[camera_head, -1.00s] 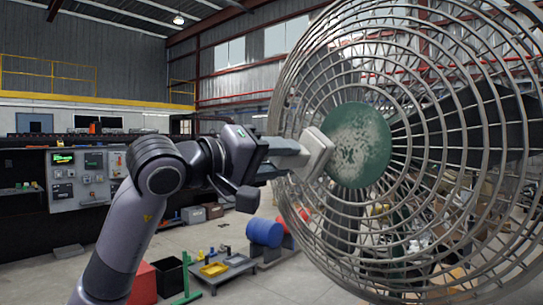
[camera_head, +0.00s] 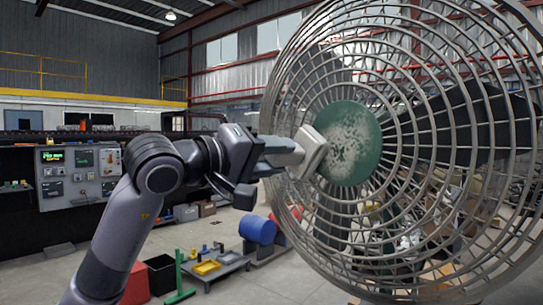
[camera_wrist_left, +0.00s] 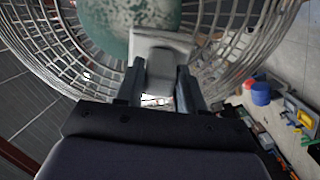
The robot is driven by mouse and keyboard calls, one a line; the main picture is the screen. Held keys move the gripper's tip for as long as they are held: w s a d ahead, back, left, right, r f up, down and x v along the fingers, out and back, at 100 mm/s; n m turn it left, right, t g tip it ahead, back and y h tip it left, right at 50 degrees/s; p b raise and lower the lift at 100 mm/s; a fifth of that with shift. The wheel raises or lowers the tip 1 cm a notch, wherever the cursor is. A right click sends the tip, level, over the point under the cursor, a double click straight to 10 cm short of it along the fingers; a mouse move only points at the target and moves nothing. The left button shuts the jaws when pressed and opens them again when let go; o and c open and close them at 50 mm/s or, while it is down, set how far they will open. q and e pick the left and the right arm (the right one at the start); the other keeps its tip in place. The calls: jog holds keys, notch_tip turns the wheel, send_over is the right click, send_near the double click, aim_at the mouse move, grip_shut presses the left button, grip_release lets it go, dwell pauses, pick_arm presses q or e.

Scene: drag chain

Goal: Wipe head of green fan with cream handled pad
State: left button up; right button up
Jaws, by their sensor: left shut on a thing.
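The fan (camera_head: 410,150) fills the right half of the head view, with a round wire cage and a green hub disc (camera_head: 352,140) worn to pale patches at its centre. My left gripper (camera_head: 268,152) is shut on the handle of the cream pad (camera_head: 309,152). The pad's face is at the left edge of the green disc; whether it touches cannot be told for sure. In the left wrist view the pad (camera_wrist_left: 160,42) sits between the fingers (camera_wrist_left: 160,88), just below the green disc (camera_wrist_left: 125,15). My right gripper is not in view.
A control panel (camera_head: 80,176) stands at the left. On the floor are a blue drum (camera_head: 257,229), a black bin (camera_head: 161,272), a red box (camera_head: 137,284) and a low cart (camera_head: 215,268). The cage's wires surround the disc closely.

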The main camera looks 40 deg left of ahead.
pick_arm(q)
jog(key=shift+w+d, duration=0.1)
jog(key=shift+w, duration=0.35)
jog(key=shift+d, duration=0.1)
